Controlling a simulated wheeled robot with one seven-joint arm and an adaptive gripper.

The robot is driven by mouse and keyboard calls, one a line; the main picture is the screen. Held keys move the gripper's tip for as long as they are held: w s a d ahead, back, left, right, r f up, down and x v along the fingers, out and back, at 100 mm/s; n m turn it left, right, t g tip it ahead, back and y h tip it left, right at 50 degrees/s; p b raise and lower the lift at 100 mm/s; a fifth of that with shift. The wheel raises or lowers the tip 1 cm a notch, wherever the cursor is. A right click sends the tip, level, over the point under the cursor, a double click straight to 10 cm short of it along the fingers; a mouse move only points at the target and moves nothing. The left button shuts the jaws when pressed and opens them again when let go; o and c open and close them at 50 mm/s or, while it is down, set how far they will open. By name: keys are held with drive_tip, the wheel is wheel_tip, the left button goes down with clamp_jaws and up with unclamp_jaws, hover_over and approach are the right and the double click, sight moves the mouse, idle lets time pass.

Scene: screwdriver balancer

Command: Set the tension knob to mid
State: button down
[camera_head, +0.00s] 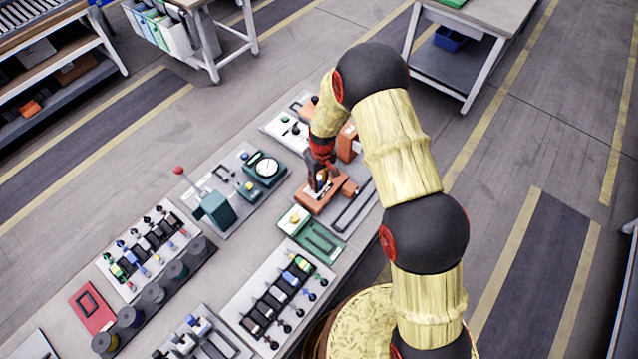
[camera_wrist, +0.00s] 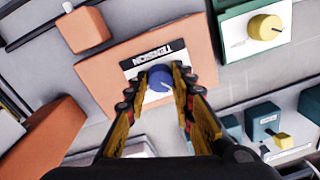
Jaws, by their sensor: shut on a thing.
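The tension knob (camera_wrist: 160,80) is a blue round knob with a light pointer line. It sits on an orange block beside a black and white label reading TENSION (camera_wrist: 150,58). In the wrist view my gripper (camera_wrist: 160,88) has its two fingers on either side of the knob, shut on it. In the head view my gripper (camera_head: 322,180) reaches down to the orange unit (camera_head: 318,200) on the table, and the knob itself cannot be made out there. The knob's scale marks are too small to read.
A yellow knob on a green unit (camera_wrist: 265,27) is close by at the upper right of the wrist view. An orange block (camera_wrist: 40,140) stands at the lower left. A teal press (camera_head: 215,210), dial gauge (camera_head: 266,167) and tool racks (camera_head: 150,250) crowd the table.

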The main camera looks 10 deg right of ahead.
sight(321, 184)
drive_tip(key=m+b, duration=0.1)
drive_tip(key=m, duration=0.3)
drive_tip(key=shift+m, duration=1.6)
drive_tip(key=c, duration=1.5)
unclamp_jaws()
wheel_tip(321, 184, up, 12)
drive_tip(key=shift+d, duration=0.25)
